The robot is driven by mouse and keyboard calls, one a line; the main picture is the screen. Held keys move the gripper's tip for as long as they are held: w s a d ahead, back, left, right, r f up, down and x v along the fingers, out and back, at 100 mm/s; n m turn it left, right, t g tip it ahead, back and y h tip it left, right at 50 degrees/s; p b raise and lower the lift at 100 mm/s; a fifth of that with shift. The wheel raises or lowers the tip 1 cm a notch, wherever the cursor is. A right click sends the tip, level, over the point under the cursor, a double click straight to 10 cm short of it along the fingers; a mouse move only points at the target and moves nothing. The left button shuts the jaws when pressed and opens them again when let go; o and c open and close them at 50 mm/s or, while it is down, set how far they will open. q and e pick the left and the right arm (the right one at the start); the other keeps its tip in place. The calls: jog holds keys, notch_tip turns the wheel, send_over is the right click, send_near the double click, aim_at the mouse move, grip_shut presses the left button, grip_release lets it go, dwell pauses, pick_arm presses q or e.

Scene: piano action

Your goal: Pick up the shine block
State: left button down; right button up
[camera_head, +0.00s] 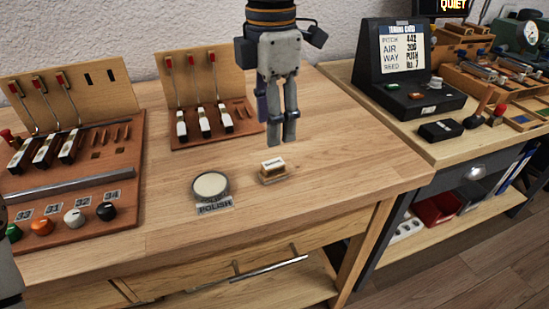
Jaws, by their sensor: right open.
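A small block (272,163), pale with a dark-lettered label, sits on a low wooden holder near the front of the wooden bench; it looks like the shine block. My right gripper (282,141) hangs down above and slightly right of it, open and empty. Its fingertips are apart from the block by a small visible gap. The fingers look close together from this angle. My left gripper is not shown; only a grey sliver of my own body shows at the left edge.
A round tin (211,186) with a POLISH label (215,207) stands just left of the block. Two key-mechanism stands (67,180) (198,98) are farther left and behind. A dark tuning card display (408,65) stands on the right bench. Bench top right of the block is clear.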

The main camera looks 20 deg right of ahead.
aim_at(273, 163)
jog(key=f, duration=0.9)
jog(key=shift+s, duration=0.4)
jog(key=shift+w+f, duration=0.1)
jog(key=shift+f, duration=0.15)
jog(key=c, duration=1.1)
